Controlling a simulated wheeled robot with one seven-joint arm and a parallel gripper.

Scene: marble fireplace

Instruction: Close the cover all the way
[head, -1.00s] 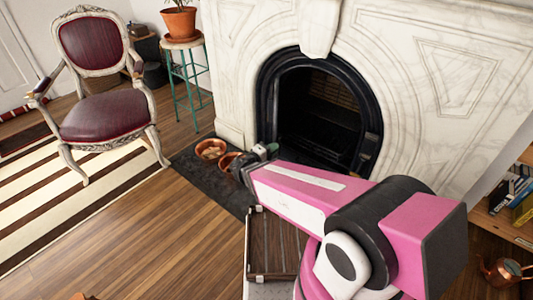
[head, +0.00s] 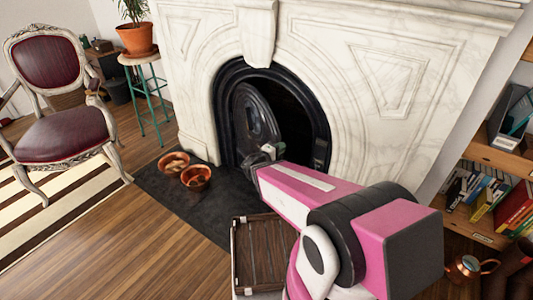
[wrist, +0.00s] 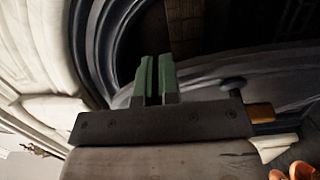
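The black metal fireplace cover (head: 256,112) stands partly open, filling the left part of the arched opening (head: 305,115), with a dark gap to its right. My gripper (head: 268,148) is at the cover's lower part in the head view; I cannot tell whether it touches. In the wrist view, the green fingers of my gripper (wrist: 156,62) are close together with only a thin gap, nothing visible between them. Beyond them are dark curved frame mouldings and a broad grey curved panel (wrist: 250,78), likely the cover. My arm hides the opening's lower right.
A white marble surround (head: 400,70) frames the opening. Two copper bowls (head: 197,177) sit on the dark hearth slab (head: 165,187). A wooden crate (head: 262,252) is close in front. A bookshelf (head: 493,150) stands right. Open wood floor lies left.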

